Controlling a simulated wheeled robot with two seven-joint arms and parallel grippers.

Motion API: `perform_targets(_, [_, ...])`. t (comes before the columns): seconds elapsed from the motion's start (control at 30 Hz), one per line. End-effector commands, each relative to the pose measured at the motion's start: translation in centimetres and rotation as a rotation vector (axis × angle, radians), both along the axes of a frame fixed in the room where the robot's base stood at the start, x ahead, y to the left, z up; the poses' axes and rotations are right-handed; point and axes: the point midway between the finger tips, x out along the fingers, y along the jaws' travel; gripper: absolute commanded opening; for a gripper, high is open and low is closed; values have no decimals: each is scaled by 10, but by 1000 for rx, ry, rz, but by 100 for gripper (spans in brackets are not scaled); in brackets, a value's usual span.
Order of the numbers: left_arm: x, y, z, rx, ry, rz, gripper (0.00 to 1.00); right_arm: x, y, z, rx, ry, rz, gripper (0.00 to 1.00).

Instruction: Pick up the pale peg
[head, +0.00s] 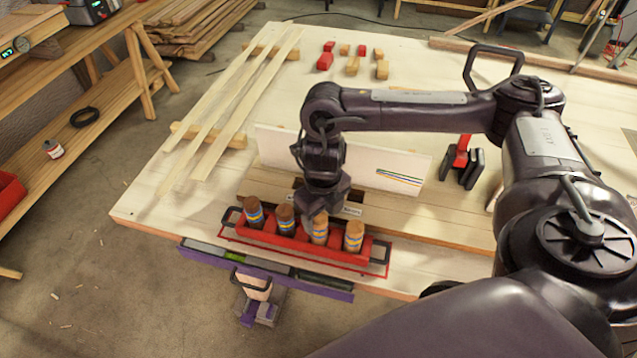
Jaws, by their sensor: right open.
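The red tray (291,241) near the table's front edge holds a row of upright pegs with blue and yellow bands. From the left there are a brown peg (254,214), a darker peg (284,219), a pale tan peg (320,231) and a more orange-tan peg (354,237). The third looks the palest. My right gripper (316,209) is open and points down at the third peg's top. Its fingers overlap that top in the picture. I cannot tell whether they touch or surround it. My left gripper is not in view.
A white upright board (340,156) stands close behind the tray. Long pale laths (235,95) lie at the left, with several red and tan blocks (351,62) at the back. A red and black clamp (462,162) stands at the right. A purple vice (262,305) is below the front edge.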

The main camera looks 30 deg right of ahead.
Motion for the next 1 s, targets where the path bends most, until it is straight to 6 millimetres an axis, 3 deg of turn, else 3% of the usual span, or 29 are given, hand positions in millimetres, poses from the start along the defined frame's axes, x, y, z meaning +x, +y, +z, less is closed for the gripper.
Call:
perform_targets(0.1, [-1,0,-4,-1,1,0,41,0,3,-15,2,4,0,61])
perform_targets(0.33, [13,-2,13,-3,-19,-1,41,2,5,-42,0,3,0,61])
perform_targets(0.47, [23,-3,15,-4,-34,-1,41,2,5,-48,0,0,-1,61])
perform_targets(0.63, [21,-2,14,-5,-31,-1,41,2,5,-49,0,0,0,61])
perform_targets(1.0, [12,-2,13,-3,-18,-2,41,2,5,-49,0,0,-1,13])
